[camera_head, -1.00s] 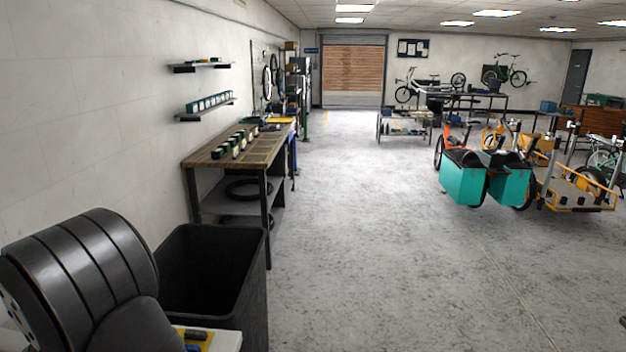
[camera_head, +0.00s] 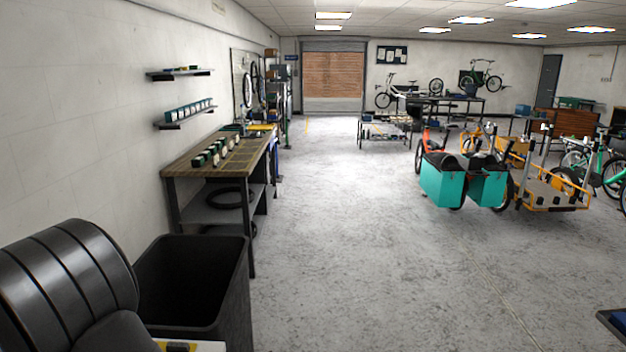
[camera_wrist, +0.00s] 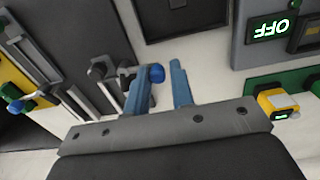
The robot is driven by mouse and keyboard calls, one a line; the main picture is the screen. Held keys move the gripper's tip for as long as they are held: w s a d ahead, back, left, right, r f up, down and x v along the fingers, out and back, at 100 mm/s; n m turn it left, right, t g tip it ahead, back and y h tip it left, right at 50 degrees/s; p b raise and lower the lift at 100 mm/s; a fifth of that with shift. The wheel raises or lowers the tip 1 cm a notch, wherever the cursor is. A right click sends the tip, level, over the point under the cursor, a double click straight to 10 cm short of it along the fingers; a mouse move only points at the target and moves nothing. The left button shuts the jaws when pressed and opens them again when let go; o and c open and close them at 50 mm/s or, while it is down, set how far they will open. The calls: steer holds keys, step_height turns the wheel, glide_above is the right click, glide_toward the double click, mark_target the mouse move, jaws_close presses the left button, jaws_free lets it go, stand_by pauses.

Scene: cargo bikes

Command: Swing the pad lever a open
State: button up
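Whether the finger touches the knob is unclear. A second blue-knobbed lever (camera_wrist: 16,106) is at the far left edge. I cannot tell which of the two is pad lever a. The head view shows neither levers nor gripper fingers.
In the wrist view, a grey box with an OFF display (camera_wrist: 270,28) is upper right, and a yellow device (camera_wrist: 278,103) below it. In the head view, a black bin (camera_head: 195,290) and workbench (camera_head: 215,165) stand left; cargo bikes (camera_head: 465,182) stand right. The middle floor is clear.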

steer(key=shift+d+f, duration=0.25)
steer(key=shift+d, duration=0.1)
steer(key=shift+a+r, duration=0.15)
steer(key=shift+r, duration=1.8)
steer(key=shift+a+r, duration=0.1)
steer(key=shift+r, duration=1.8)
steer(key=shift+f, duration=3.65)
